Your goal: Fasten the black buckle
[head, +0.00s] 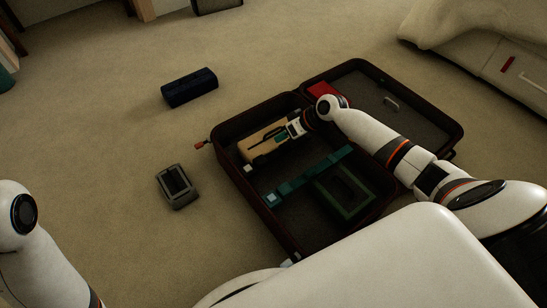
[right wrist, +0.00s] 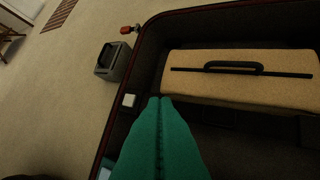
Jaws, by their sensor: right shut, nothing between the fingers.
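An open dark suitcase (head: 256,216) lies on the floor; its near-left rim also shows in the right wrist view (right wrist: 117,120). In it lies a tan case (head: 256,147) with a black bar and handle (right wrist: 235,68) across its face. I cannot make out a separate black buckle for certain. A teal strap (head: 310,177) crosses the suitcase, with a pale blue piece at its left end. My right gripper (head: 281,138) is over the tan case in the head view. Its green fingers (right wrist: 160,99) are pressed together, empty. My left gripper is out of view.
A green box (head: 343,192) sits in the suitcase, and a red item (head: 322,89) lies near the hinge. A small white block (right wrist: 128,100) is at the left wall. A grey device (head: 177,187) and dark blue box (head: 189,87) stand outside on open carpet.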

